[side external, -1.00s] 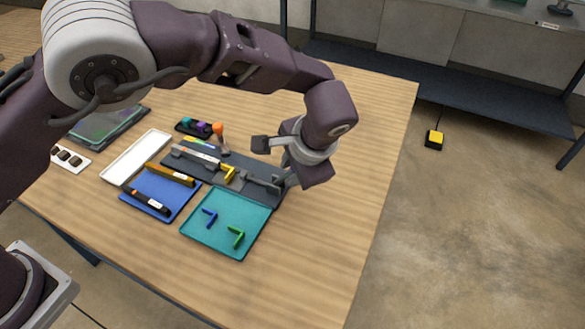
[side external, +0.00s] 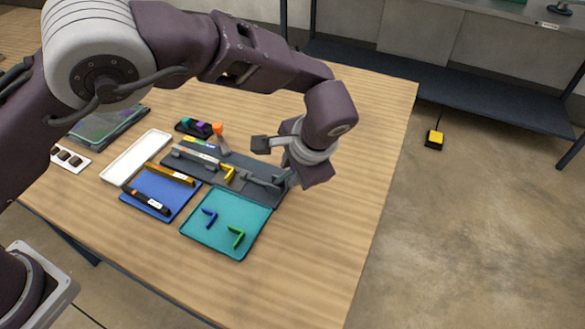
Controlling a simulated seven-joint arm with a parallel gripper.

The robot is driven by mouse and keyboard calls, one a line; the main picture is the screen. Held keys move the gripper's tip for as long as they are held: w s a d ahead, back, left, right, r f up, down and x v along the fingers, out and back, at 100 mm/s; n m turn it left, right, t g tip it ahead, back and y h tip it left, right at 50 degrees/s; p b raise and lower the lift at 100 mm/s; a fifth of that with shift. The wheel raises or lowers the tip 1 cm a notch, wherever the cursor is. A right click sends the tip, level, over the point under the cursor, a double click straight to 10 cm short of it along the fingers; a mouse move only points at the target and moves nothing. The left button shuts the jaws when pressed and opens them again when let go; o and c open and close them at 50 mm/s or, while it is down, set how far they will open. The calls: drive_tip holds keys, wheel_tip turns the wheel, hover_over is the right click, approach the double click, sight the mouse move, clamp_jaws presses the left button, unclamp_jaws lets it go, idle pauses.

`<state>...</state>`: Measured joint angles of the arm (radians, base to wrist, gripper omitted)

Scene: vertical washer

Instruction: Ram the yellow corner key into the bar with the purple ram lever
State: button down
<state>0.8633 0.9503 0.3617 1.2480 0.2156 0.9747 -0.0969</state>
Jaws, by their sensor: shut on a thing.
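The yellow corner key (side external: 228,174) sits in the dark grey fixture (side external: 228,164), at the right end of the pale bar (side external: 195,152), with one leg pointing toward the front. I cannot tell whether it touches the bar or is inside it. A grey ram mechanism (side external: 262,181) lies on the fixture to the right of the key, with a gap between them. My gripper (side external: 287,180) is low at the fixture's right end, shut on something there. The purple ram lever is hidden by my gripper and wrist; its place at the ram suggests that this is what it holds.
A teal tray (side external: 250,215) with a blue and a green corner key is in front. A white tray (side external: 125,170) is empty. An orange-topped knob (side external: 218,129) stands behind the fixture. The table's right side is clear.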

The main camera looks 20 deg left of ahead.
sight(275, 181)
drive_tip(key=shift+r, duration=0.1)
drive_tip(key=shift+a+r+n+h, duration=0.2)
drive_tip(key=shift+a+h, duration=0.3)
drive_tip(key=shift+h, duration=0.2)
drive_tip(key=shift+a+r+n+h, duration=0.1)
drive_tip(key=shift+a+r+h, duration=0.1)
drive_tip(key=shift+a+h, duration=0.4)
drive_tip(key=a+h, duration=0.1)
drive_tip(key=h, duration=0.1)
drive_tip(key=a+h, duration=0.1)
drive_tip(key=shift+r+n+h, duration=0.15)
drive_tip(key=shift+n+h, duration=0.15)
drive_tip(key=shift+h, duration=0.1)
drive_tip(key=h, duration=0.1)
drive_tip(key=a+h, duration=0.2)
drive_tip(key=h, duration=0.1)
drive_tip(key=shift+a+f+n, duration=0.2)
drive_tip(key=shift+f+n, duration=0.1)
drive_tip(key=shift+a+f+h, duration=0.4)
drive_tip(key=shift+a+h, duration=0.25)
drive_tip(key=shift+h, duration=0.45)
drive_tip(key=shift+s, duration=0.1)
